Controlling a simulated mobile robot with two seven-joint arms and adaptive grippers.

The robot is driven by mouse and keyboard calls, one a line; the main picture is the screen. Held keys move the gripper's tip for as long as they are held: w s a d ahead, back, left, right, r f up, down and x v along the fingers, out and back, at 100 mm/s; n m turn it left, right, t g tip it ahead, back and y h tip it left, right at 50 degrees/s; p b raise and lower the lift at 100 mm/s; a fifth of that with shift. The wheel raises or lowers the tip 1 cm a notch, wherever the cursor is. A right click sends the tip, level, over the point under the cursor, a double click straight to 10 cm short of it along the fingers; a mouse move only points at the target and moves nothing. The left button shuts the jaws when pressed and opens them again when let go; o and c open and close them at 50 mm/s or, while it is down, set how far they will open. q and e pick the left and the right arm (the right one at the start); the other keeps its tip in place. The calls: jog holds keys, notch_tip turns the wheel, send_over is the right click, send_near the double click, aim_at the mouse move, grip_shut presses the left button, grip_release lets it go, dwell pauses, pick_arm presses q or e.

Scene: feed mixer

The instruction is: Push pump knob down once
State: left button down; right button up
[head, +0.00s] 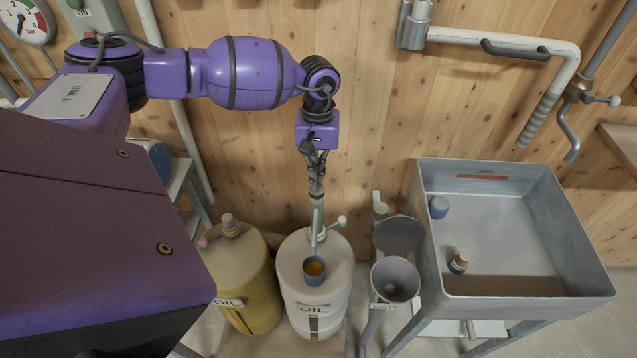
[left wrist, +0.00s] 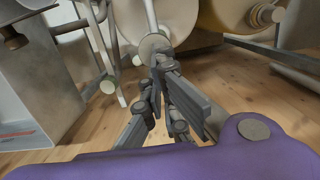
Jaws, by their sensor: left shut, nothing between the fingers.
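A white oil drum (head: 296,255) stands on the floor below my left arm. Its hand pump (head: 317,212) rises from the lid, with a pale green upper part and a thin spout. A small grey-blue cup (head: 314,279) with yellow liquid sits on the lid under the spout. My left gripper (head: 316,186) points down, shut and empty, right at the pump's top. In the left wrist view the fingertips (left wrist: 162,62) lie over a round pale knob (left wrist: 152,46), partly hiding it. I cannot tell whether they touch. My right gripper is not in view.
A yellow drum (head: 252,275) with its own pump stands close on the left. A grey funnel-like container (head: 396,279) with a raised lid stands on the right, beside a large metal trough (head: 510,303). The wooden wall (head: 380,100) is close behind.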

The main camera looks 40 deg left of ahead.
pick_arm(q)
notch_tip(320, 180, up, 12)
jog(key=w, duration=0.1)
jog(key=shift+w+a, duration=0.15)
jog(key=shift+a, duration=0.3)
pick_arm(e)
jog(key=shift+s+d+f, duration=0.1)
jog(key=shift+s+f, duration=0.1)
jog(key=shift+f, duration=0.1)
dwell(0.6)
